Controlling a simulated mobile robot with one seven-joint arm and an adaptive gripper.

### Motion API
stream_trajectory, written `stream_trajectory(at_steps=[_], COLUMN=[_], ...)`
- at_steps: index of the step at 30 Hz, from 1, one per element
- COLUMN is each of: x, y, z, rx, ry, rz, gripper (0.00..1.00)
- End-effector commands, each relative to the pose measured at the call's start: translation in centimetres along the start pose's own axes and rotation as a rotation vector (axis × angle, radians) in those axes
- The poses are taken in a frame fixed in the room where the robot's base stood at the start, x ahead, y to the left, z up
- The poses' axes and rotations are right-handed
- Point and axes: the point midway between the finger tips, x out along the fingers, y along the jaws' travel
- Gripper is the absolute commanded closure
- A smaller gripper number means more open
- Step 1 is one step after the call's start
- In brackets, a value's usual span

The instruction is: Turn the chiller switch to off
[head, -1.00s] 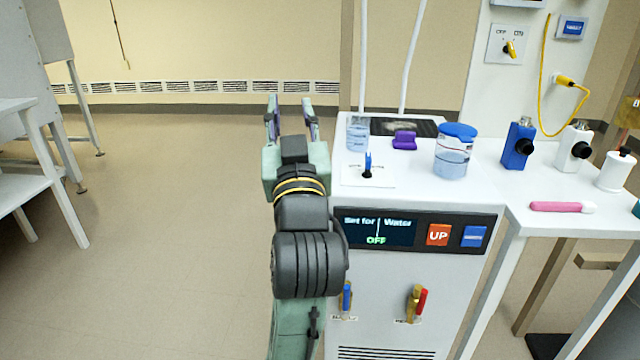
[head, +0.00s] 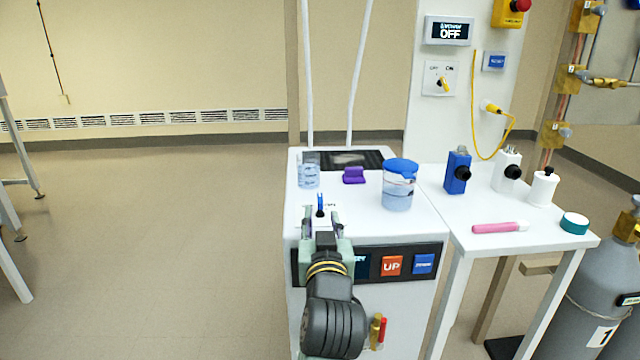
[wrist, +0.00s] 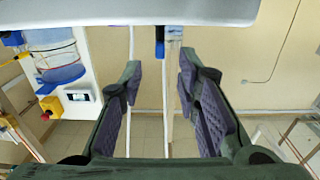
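The chiller is a white cabinet (head: 420,215) with a dark front panel. On its top stands a small switch with an upright blue lever (head: 321,203); my gripper hides its base and most of its label. My gripper (head: 320,220) is at the chiller's front top edge, just on the near side of the lever. In the wrist view, which looks upside down, the gripper (wrist: 160,66) is open and empty, with the blue lever (wrist: 160,48) lined up between its fingertips. I cannot tell whether a finger touches it.
A blue-lidded beaker (head: 398,188), a purple object (head: 354,175) and a clear glass (head: 309,172) stand on the chiller top. A side table (head: 500,235) holds bottles.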

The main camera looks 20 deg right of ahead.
Motion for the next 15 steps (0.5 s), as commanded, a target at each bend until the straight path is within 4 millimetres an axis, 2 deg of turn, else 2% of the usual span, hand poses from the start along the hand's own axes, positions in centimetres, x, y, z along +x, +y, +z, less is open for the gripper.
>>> stream_trajectory(at_steps=[2,3,9,15], x=[0.2,1.3,5.3,7.6], y=[0.0,0.0,0.0,0.0], z=[-0.6,-0.2,-0.1,-0.1], rx=[-0.003,0.001,0.001,0.000], ry=[-0.005,-0.001,0.000,0.002], rz=[-0.001,-0.002,-0.001,0.000], gripper=[0.70,0.70,0.70,0.70])
